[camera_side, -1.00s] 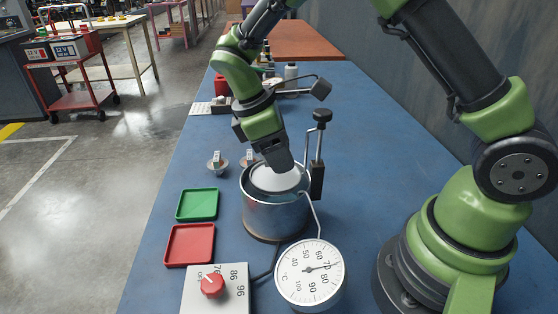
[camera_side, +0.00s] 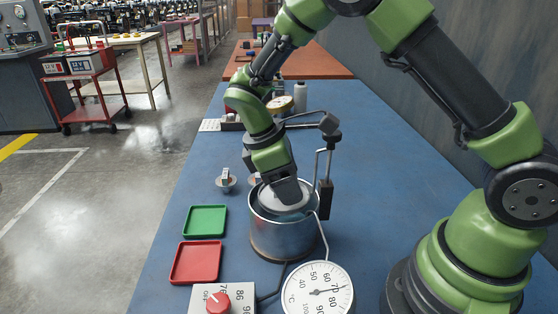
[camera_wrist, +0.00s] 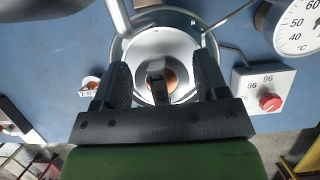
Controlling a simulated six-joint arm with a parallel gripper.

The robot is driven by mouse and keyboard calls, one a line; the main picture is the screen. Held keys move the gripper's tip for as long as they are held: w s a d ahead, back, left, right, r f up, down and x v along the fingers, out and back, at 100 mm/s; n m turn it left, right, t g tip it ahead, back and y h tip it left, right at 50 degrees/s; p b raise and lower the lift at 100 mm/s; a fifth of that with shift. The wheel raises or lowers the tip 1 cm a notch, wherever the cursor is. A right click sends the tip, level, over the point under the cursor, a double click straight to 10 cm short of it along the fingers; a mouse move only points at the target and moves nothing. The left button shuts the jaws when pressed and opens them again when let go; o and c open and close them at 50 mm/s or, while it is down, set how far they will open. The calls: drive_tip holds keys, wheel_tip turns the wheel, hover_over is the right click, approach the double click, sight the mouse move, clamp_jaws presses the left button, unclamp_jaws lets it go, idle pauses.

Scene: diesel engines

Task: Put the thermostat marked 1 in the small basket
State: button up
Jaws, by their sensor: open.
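My gripper (camera_wrist: 164,85) is open, with its fingers inside the mouth of a metal pot, one on each side of a part there. That part (camera_wrist: 157,75) has a dark upright bar with a mark that seems to read 1 over a copper-coloured disc; it looks like a thermostat. A pale round surface (camera_wrist: 150,45) surrounds it in the pot; I cannot tell whether this is the small basket. In the side view my gripper (camera_side: 287,200) hides the part. Another thermostat (camera_side: 225,180) stands on the blue table left of the pot; one more is partly hidden behind it.
The pot (camera_side: 270,235) has a stand with a rod (camera_side: 326,195) at its right. A dial gauge (camera_side: 318,290) and a control box with a red knob (camera_side: 218,301) stand in front. Green (camera_side: 205,207) and red (camera_side: 174,278) trays lie at the left.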

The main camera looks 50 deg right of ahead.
drive_tip(key=v, duration=1.2)
drive_tip(key=s+d+r+m+t+y, duration=0.1)
drive_tip(key=s+r+m+t, duration=0.3)
drive_tip(key=s, duration=0.5)
drive_tip(key=s+d+r+m+t+y, duration=0.2)
drive_tip(key=s+r+m+t+y, duration=0.2)
drive_tip(key=s+m, duration=0.5)
drive_tip(key=shift+t, duration=1.2)
drive_tip(key=shift+s, duration=0.15)
